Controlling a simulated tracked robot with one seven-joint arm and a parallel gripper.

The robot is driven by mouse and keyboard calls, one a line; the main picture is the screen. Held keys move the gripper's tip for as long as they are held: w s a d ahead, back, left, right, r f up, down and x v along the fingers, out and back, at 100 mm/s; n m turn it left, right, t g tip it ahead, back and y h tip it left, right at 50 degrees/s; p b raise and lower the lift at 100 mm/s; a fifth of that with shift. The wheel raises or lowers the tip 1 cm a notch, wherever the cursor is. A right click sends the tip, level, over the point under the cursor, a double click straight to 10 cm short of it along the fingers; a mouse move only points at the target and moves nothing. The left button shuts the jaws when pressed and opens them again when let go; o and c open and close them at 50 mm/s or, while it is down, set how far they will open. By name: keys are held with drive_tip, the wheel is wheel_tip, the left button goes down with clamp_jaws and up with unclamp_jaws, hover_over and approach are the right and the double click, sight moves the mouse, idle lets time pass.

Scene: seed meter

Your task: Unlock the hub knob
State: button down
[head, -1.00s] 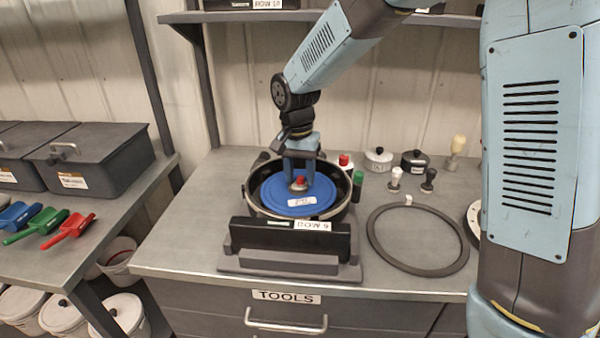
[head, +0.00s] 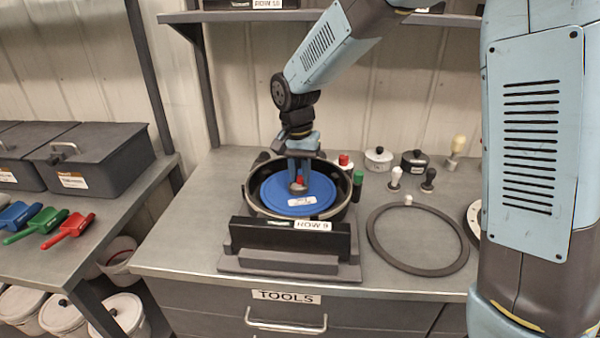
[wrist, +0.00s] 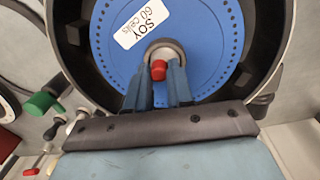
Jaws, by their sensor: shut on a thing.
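The hub knob (head: 298,187) is a grey round piece with a red part on it, at the centre of a blue seed disc (head: 272,194). In the wrist view the grey knob (wrist: 176,49) and its red part (wrist: 158,70) show between my fingers. My gripper (head: 299,181) points down over the disc and is shut on the knob. The disc lies flat in a black round housing (head: 337,208) and has a white label reading SOY 60 cells (wrist: 126,33). The fingers hide part of the knob.
A black ring (head: 375,240) lies on the bench right of the housing. A green-handled piece (head: 357,180), small knobbed tools (head: 395,177) and lidded pots (head: 378,158) stand behind it.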

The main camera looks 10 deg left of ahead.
drive_tip(key=n, duration=0.9)
drive_tip(key=shift+n+t, duration=0.3)
drive_tip(key=n, duration=0.4)
drive_tip(key=shift+s, duration=0.1)
drive_tip(key=shift+n, duration=2)
drive_tip(key=shift+y, duration=0.3)
drive_tip(key=c, duration=1)
unclamp_jaws()
